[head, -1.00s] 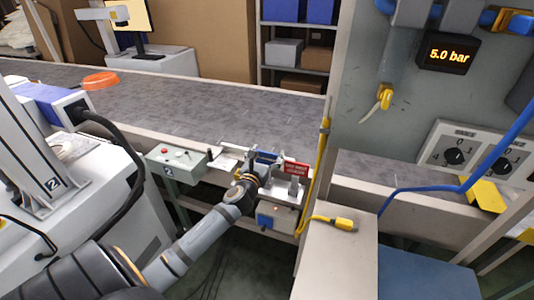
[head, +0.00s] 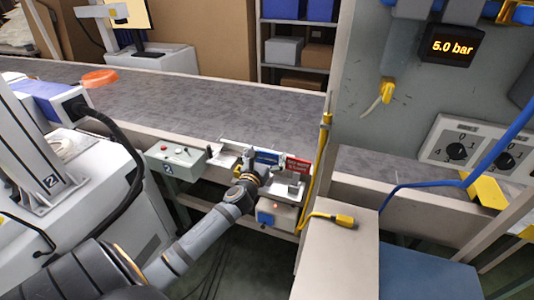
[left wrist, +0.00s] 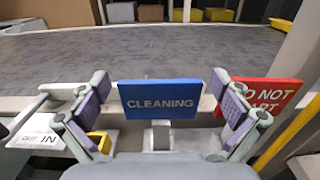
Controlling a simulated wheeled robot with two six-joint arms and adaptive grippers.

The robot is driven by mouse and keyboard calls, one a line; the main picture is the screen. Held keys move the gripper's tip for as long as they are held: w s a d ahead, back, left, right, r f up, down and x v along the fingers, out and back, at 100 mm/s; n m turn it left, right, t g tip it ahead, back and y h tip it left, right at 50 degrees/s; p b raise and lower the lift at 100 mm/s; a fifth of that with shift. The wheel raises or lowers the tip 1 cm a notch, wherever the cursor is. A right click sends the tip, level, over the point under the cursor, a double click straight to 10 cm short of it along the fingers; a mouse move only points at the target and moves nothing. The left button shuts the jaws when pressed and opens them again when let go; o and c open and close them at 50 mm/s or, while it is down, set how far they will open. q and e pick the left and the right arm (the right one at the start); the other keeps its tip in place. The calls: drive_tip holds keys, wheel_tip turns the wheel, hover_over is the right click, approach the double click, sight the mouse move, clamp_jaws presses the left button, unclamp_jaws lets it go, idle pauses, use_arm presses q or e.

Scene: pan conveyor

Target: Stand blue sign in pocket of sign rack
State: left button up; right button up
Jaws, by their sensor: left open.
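The blue sign (head: 267,156), lettered CLEANING, stands upright at the near side of the conveyor. In the left wrist view the blue sign (left wrist: 160,98) faces me above a grey upright piece (left wrist: 161,135). My left gripper (head: 264,163) is open, with its fingers apart on either side of the sign; gaps show between sign and fingers in the wrist view. The red sign (head: 298,165) stands just right of it and is partly behind a finger in the wrist view (left wrist: 262,93). The rack's pocket and the blue sign's lower edge are not clear. My right gripper is not in view.
A grey control box (head: 176,157) with buttons stands left of the signs. A box with a blue face (head: 276,214) is below them. A yellow upright bar (head: 323,150) and yellow plug (head: 344,220) are close on the right. The conveyor belt (head: 200,100) behind is clear.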

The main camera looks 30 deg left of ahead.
use_arm(q)
drive_tip(key=shift+s+d+f, duration=0.1)
drive_tip(key=shift+s, duration=0.35)
drive_tip(key=v, duration=1.1)
drive_tip(key=s+a+f+n+g+y+p, duration=0.1)
drive_tip(key=s+a+f+n+g, duration=0.25)
drive_tip(key=f, duration=0.65)
drive_tip(key=s+a+f+n+g+p, duration=0.1)
drive_tip(key=a+f+n+g+p, duration=0.15)
drive_tip(key=a+f+n, duration=0.6)
drive_tip(key=s+d+f+n+g+h, duration=0.15)
drive_tip(key=s+f, duration=0.25)
drive_tip(key=f, duration=0.4)
drive_tip(key=s+d+f+n+g+y, duration=0.1)
drive_tip(key=s+d+f+n+g, duration=0.15)
drive_tip(key=f, duration=0.45)
drive_tip(key=s+d+f+n+g+h+p, duration=0.1)
drive_tip(key=s+d+f+n, duration=0.3)
drive_tip(key=s, duration=0.5)
drive_tip(key=s+d+f+n+g+h+p, duration=0.1)
drive_tip(key=s+d+f+n+g, duration=0.2)
drive_tip(key=s+d+f+n, duration=0.2)
drive_tip(key=s+d+f+n+g+h+p, duration=0.1)
drive_tip(key=s+d+f+n, duration=0.4)
drive_tip(key=s, duration=0.8)
wheel_tip(320, 180, down, 4)
drive_tip(key=n+g+h, duration=0.1)
drive_tip(key=n, duration=0.2)
drive_tip(key=shift+r, duration=0.15)
